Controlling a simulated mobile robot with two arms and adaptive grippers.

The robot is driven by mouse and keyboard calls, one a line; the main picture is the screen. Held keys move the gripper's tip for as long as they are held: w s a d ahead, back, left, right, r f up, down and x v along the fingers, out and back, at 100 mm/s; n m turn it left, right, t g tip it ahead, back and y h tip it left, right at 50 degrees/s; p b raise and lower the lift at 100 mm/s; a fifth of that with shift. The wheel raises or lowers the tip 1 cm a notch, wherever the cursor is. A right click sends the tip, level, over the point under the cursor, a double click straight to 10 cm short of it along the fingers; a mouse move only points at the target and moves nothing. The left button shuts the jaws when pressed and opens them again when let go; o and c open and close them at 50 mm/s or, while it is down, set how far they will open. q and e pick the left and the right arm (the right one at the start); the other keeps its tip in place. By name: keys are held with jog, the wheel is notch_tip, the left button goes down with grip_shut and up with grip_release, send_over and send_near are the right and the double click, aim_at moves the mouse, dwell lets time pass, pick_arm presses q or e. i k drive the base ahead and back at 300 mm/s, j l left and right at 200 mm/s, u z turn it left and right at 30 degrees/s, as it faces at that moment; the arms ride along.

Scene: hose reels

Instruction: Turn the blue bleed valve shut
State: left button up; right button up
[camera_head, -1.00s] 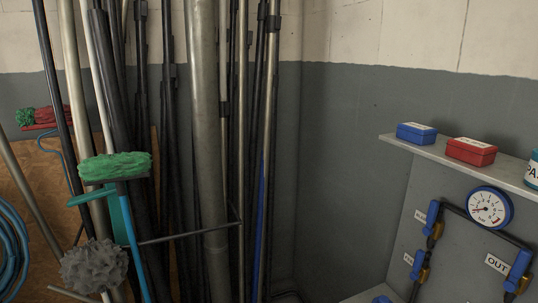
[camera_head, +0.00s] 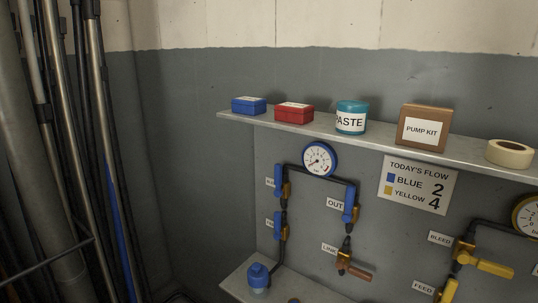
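The blue pipe set hangs on the grey panel under a blue-rimmed gauge (camera_head: 319,159). Its upper left valve has a blue handle (camera_head: 278,179) that stands upright along the dark pipe; its label (camera_head: 269,182) is partly covered and too small to read surely, but it sits where the yellow set has BLEED. Below it is another upright blue handle (camera_head: 277,226) with a partly covered label. The OUT valve (camera_head: 350,206) also has an upright blue handle. Neither of my grippers is in view.
A shelf (camera_head: 233,116) above holds a blue box, red box, PASTE jar (camera_head: 352,118), PUMP KIT box (camera_head: 423,128) and tape roll. A LINK valve (camera_head: 344,261) and yellow BLEED valve (camera_head: 464,250) are to the right. Poles (camera_head: 85,150) crowd the left.

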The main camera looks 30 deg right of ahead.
aim_at(278, 167)
jog(key=z, duration=1.2)
